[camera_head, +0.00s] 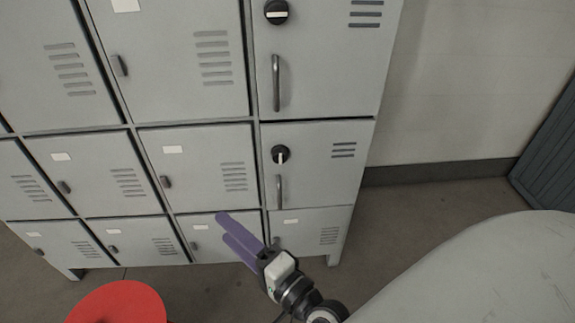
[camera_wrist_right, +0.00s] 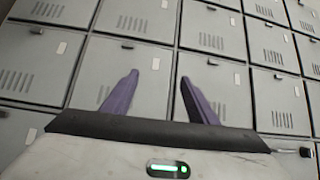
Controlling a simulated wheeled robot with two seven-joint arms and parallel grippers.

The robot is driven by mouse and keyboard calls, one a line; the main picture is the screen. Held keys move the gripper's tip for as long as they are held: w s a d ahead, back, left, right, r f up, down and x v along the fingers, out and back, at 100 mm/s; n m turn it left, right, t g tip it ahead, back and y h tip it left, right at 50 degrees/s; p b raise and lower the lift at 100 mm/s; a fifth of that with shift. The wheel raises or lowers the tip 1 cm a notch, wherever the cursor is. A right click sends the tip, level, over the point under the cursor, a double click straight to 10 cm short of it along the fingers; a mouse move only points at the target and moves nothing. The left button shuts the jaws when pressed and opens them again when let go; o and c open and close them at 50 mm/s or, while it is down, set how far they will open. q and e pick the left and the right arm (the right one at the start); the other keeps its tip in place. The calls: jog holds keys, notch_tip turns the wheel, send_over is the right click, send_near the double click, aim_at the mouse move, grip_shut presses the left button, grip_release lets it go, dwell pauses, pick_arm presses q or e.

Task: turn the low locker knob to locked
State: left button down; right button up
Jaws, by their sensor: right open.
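The low locker knob (camera_head: 281,155) is a round black knob with a white pointer, on the right-hand locker column above a bar handle (camera_head: 280,191). Its pointer stands roughly vertical. A second black knob (camera_head: 276,12) sits on the door above, its white bar lying horizontal. My right gripper (camera_head: 222,226) has purple fingers, open and empty, in front of the bottom lockers, below and left of the low knob. In the right wrist view the two fingers (camera_wrist_right: 157,88) stand apart with only locker doors beyond. The knob is not clearly visible there. My left gripper is not in view.
Grey lockers (camera_head: 195,80) with vents and small latches fill the left and middle. A red round object (camera_head: 118,303) stands at the lower left. A large pale rounded surface (camera_head: 480,275) fills the lower right. Bare floor (camera_head: 420,200) lies right of the lockers.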

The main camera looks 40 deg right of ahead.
jog(key=w+d+r+m+t+h+b, duration=0.25)
jog(key=d+m+h, duration=0.5)
jog(key=m, duration=0.65)
jog(key=m+g+h, duration=0.5)
jog(key=m+h, duration=0.1)
jog(key=m, duration=0.7)
send_near(280, 159)
jog(key=b+x, duration=0.1)
jog(key=x, duration=0.7)
jog(key=shift+d, duration=0.15)
jog(key=c, duration=1.1)
jog(key=shift+o, duration=0.2)
